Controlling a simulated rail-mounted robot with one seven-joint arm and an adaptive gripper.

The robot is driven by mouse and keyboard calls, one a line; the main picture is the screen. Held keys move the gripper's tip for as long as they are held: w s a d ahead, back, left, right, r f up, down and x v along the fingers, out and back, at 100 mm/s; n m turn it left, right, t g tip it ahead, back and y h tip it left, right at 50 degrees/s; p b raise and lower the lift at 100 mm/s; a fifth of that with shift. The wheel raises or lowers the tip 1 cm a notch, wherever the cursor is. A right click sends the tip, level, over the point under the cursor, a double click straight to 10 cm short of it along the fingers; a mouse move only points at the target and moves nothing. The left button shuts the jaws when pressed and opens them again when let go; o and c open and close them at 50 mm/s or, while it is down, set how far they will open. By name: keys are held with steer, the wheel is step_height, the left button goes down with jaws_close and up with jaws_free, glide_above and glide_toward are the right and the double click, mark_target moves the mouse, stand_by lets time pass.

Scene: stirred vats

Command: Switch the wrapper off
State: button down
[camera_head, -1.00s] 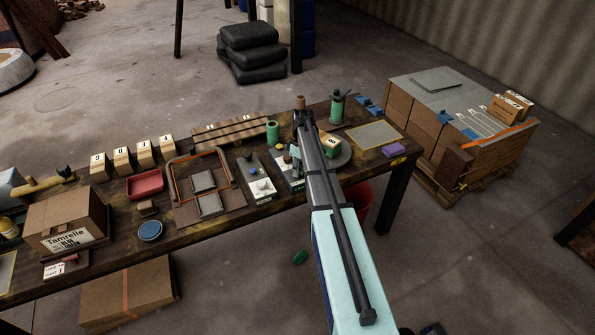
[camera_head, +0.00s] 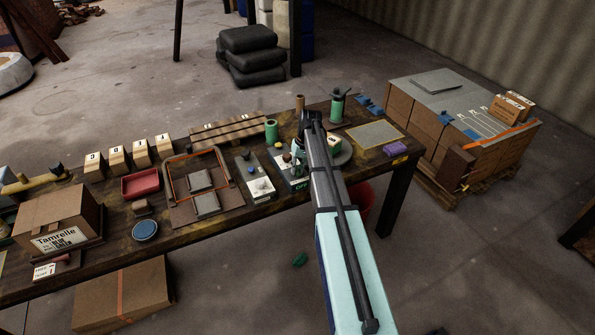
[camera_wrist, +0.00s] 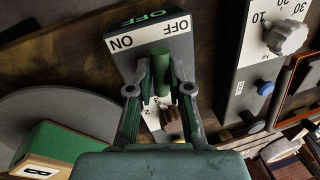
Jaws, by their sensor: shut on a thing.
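The switch box (camera_head: 293,180) stands on the table, partly behind my arm in the head view. In the wrist view the switch box (camera_wrist: 120,68) has a white face marked ON on one side and OFF on the other, and its edge shows OFF in green letters. My gripper (camera_wrist: 160,88) is over this face, shut on an upright green handle (camera_wrist: 160,70). The fingers hide the handle's lower part. A grey round turntable (camera_head: 343,158) stands beside the switch box. It also shows in the wrist view (camera_wrist: 50,105) with a green-topped box on it.
A second panel with a dial (camera_head: 261,186) stands close beside the switch box; its dial and blue button show in the wrist view (camera_wrist: 286,38). A green cylinder (camera_head: 271,131), a green dispenser (camera_head: 337,106) and a wooden rack (camera_head: 225,131) stand nearby.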

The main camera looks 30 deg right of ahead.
steer(key=m+b, duration=0.1)
steer(key=m, duration=0.2)
steer(key=shift+s+m+t, duration=0.15)
steer(key=shift+m+t, duration=0.15)
steer(key=shift+m+t+h, duration=0.3)
steer(key=shift+m, duration=1.4)
steer(key=c, duration=1.1)
jaws_free()
steer(key=r, duration=0.4)
steer(key=s+d+r, duration=0.1)
steer(key=r, duration=0.6)
steer(key=shift+s+d+r, duration=0.3)
steer(key=shift+s+r, duration=0.05)
steer(key=shift+r, duration=0.05)
